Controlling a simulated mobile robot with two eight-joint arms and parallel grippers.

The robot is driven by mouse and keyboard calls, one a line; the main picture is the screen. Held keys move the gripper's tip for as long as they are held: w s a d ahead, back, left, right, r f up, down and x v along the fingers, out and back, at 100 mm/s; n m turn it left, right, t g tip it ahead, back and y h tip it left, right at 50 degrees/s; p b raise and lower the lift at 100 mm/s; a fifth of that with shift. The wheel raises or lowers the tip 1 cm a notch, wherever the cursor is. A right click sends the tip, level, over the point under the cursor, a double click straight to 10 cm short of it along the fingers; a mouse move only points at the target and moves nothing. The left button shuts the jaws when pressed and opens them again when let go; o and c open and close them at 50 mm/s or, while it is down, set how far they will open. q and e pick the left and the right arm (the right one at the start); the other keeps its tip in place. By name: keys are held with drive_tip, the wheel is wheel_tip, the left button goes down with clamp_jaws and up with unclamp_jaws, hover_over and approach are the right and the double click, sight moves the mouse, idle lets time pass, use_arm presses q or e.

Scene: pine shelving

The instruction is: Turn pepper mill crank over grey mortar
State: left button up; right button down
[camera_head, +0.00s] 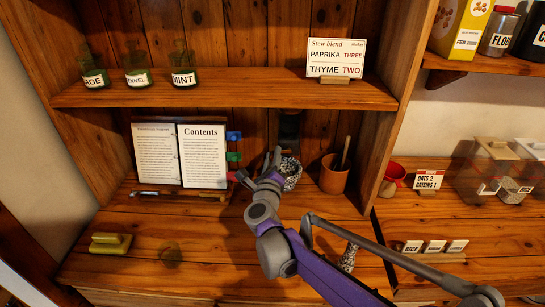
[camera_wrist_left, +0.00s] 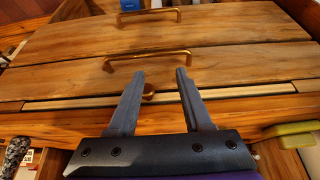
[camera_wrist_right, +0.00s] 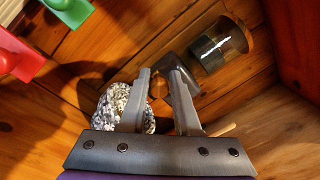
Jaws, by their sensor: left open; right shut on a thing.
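The grey speckled mortar (camera_head: 292,172) stands at the back of the counter, below a dark upright body at the back wall that looks like the pepper mill (camera_head: 289,128). In the right wrist view the mortar (camera_wrist_right: 108,106) is left of the fingers and partly hidden by them. The mill's dark glass body (camera_wrist_right: 220,45) is beyond them. My right gripper (camera_head: 274,153) is shut on a small tan knob (camera_wrist_right: 158,88), apparently the mill crank's, beside a dark grey part. My left gripper (camera_wrist_left: 160,73) is open and empty over wooden drawer fronts.
An open book (camera_head: 203,155) with coloured tabs stands left of the mill. A brown cup (camera_head: 333,177) with a stick stands close on the right. A shelf (camera_head: 230,90) with green jars runs above. A yellow-green object (camera_head: 110,243) lies at front left. A speckled object (camera_head: 348,258) stands at front right.

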drive_tip(key=shift+d+f, duration=0.1)
drive_tip(key=shift+d, duration=0.05)
drive_tip(key=c, duration=0.7)
unclamp_jaws()
drive_tip(key=shift+d, duration=0.1)
drive_tip(key=shift+s, duration=0.1)
drive_tip(key=shift+s+a, duration=0.2)
drive_tip(key=shift+s, duration=0.1)
drive_tip(key=s, duration=0.6)
drive_tip(key=s+b, duration=0.1)
drive_tip(key=s, duration=0.3)
drive_tip(key=shift+a+f, duration=0.15)
drive_tip(key=shift+a, duration=0.1)
